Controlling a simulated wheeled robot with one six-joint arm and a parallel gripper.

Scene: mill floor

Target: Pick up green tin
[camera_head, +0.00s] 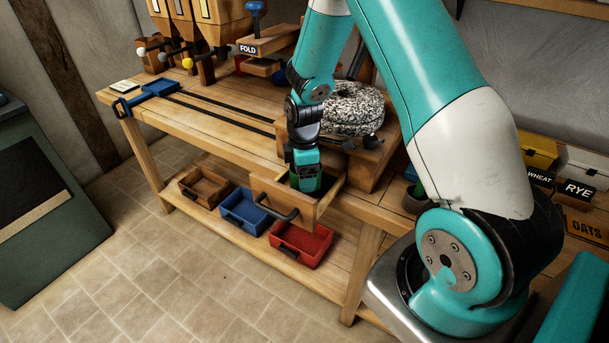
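The open wooden drawer (322,208) juts from the front of the workbench. A dark green thing, which looks like the green tin (307,185), stands upright inside it. My gripper (304,172) points straight down into the drawer, directly over the tin and right at its top. The fingertips are hard to make out against the green, so I cannot tell whether they are apart or closed on it. The tin's lower part is hidden by the drawer front.
A speckled millstone (353,108) sits on the bench behind my gripper. A brown bin (203,187), a blue bin (244,210) and a red bin (301,244) stand on the lower shelf. A blue clamp-like piece (143,98) is at the left. Tiled floor is clear in front.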

